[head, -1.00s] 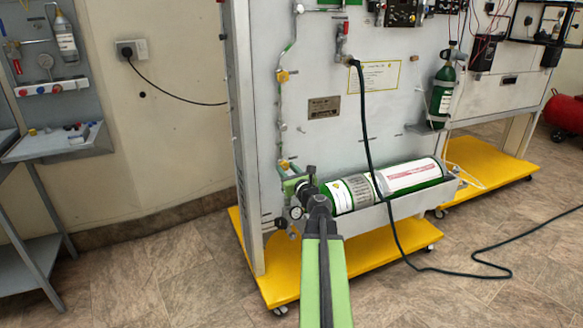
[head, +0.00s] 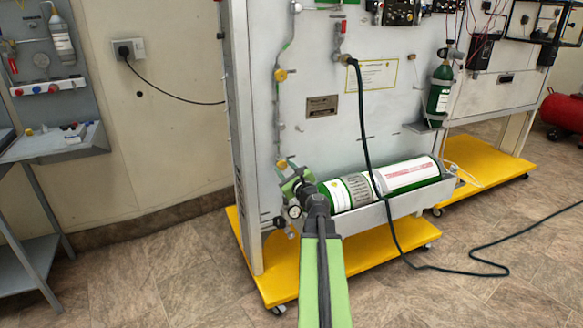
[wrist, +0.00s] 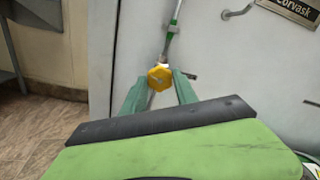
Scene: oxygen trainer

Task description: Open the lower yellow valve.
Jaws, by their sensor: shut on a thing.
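The lower yellow valve (head: 281,164) sits on the green and grey pipe at the left side of the white panel. In the wrist view, its yellow knob (wrist: 160,77) lies between the tips of my two green fingers. My gripper (head: 287,175) reaches up to this valve and is shut on it, with one finger on each side. The gripper body is tilted in the head view. The wrist housing hides the lower part of the fingers in the wrist view.
An upper yellow valve (head: 281,75) is on the same pipe. A green cylinder (head: 410,174) lies in a grey tray just right of my gripper, with a gauge (head: 295,212) below. A black hose (head: 366,130) hangs down the panel.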

